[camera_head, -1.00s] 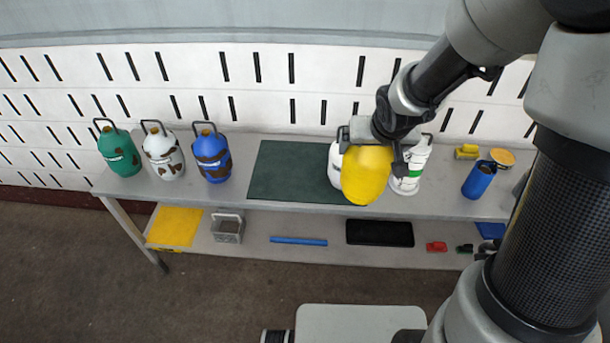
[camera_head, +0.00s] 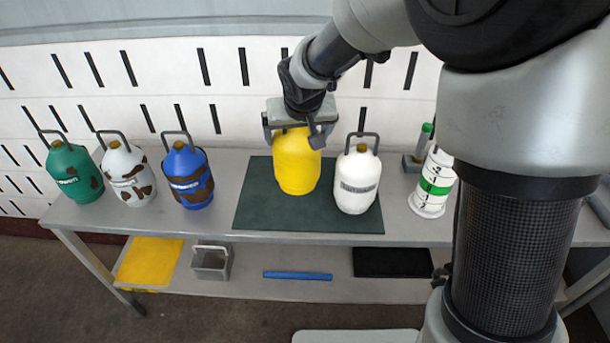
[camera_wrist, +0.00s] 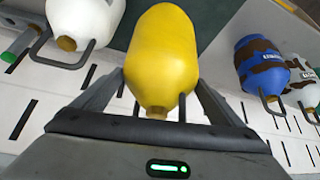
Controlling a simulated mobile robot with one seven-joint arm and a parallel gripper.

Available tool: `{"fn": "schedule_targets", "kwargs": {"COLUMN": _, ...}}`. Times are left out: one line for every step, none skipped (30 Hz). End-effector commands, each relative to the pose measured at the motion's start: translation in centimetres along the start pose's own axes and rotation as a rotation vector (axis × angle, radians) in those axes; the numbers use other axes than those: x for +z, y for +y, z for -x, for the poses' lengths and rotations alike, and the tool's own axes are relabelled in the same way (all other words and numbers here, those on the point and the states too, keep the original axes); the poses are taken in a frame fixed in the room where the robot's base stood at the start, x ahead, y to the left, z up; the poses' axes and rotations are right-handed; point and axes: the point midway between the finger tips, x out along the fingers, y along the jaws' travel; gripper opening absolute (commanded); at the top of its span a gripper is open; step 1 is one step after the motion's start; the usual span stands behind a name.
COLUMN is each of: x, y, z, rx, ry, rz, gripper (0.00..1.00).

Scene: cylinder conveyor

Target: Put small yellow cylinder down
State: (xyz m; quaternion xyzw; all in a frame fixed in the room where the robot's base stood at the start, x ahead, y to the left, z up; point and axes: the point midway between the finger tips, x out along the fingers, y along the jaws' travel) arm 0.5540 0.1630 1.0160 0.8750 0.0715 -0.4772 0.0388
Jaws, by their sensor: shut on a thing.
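In the wrist view the yellow cylinder (camera_wrist: 160,55) lies between the fingers of my gripper (camera_wrist: 155,105). Its base appears at or just over the mat; I cannot tell whether it touches. A white cylinder (camera_head: 357,182) stands on the mat just to its right, with a small gap.
Green (camera_head: 74,173), brown-spotted white (camera_head: 128,174) and blue-brown (camera_head: 188,176) cylinders stand left of the mat. A white cylinder with a green band (camera_head: 434,185) stands right. The lower shelf holds a yellow sheet (camera_head: 150,260), grey crate (camera_head: 211,264), blue bar (camera_head: 298,275) and black tray (camera_head: 390,263).

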Motion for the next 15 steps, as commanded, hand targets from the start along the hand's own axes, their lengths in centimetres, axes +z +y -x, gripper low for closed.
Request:
{"fn": "schedule_targets", "kwargs": {"x": 0.4, "y": -0.1, "z": -0.8, "rx": -0.001, "ry": 0.003, "rz": 0.001, "gripper": 0.29}}
{"fn": "schedule_targets", "kwargs": {"x": 0.7, "y": -0.1, "z": -1.2, "rx": -0.001, "ry": 0.001, "rz": 0.002, "gripper": 0.29}}
{"fn": "schedule_targets", "kwargs": {"x": 1.1, "y": -0.1, "z": -1.8, "rx": -0.001, "ry": 0.001, "rz": 0.002, "gripper": 0.29}}
{"fn": "schedule_targets", "kwargs": {"x": 1.4, "y": -0.1, "z": -2.2, "rx": -0.001, "ry": 0.001, "rz": 0.002, "gripper": 0.29}}
{"fn": "schedule_targets", "kwargs": {"x": 1.6, "y": -0.1, "z": -2.6, "rx": -0.001, "ry": 0.002, "rz": 0.002, "gripper": 0.29}}
{"fn": "schedule_targets", "kwargs": {"x": 1.9, "y": -0.1, "z": -3.1, "rx": -0.002, "ry": 0.003, "rz": 0.002, "gripper": 0.29}}
{"fn": "schedule_targets", "kwargs": {"x": 2.1, "y": -0.1, "z": -3.4, "rx": -0.001, "ry": 0.003, "rz": 0.001, "gripper": 0.29}}
{"fn": "schedule_targets", "kwargs": {"x": 2.3, "y": -0.1, "z": -3.7, "rx": -0.001, "ry": 0.003, "rz": 0.002, "gripper": 0.29}}
{"fn": "schedule_targets", "kwargs": {"x": 2.5, "y": -0.1, "z": -4.0, "rx": -0.002, "ry": 0.004, "rz": 0.002, "gripper": 0.29}}
{"fn": "schedule_targets", "kwargs": {"x": 2.5, "y": -0.1, "z": -4.1, "rx": -0.002, "ry": 0.005, "rz": 0.001, "gripper": 0.29}}
{"fn": "schedule_targets", "kwargs": {"x": 2.6, "y": -0.1, "z": -4.2, "rx": -0.002, "ry": 0.005, "rz": 0.001, "gripper": 0.29}}
{"fn": "schedule_targets", "kwargs": {"x": 2.7, "y": -0.1, "z": -4.4, "rx": -0.002, "ry": 0.005, "rz": 0.000, "gripper": 0.29}}
{"fn": "schedule_targets", "kwargs": {"x": 2.7, "y": -0.1, "z": -4.5, "rx": -0.002, "ry": 0.005, "rz": 0.000, "gripper": 0.29}}
{"fn": "schedule_targets", "kwargs": {"x": 2.8, "y": 0.0, "z": -4.6, "rx": -0.002, "ry": 0.005, "rz": 0.000, "gripper": 0.29}}
{"fn": "schedule_targets", "kwargs": {"x": 3.0, "y": -0.1, "z": -4.8, "rx": -0.001, "ry": 0.004, "rz": 0.000, "gripper": 0.29}}
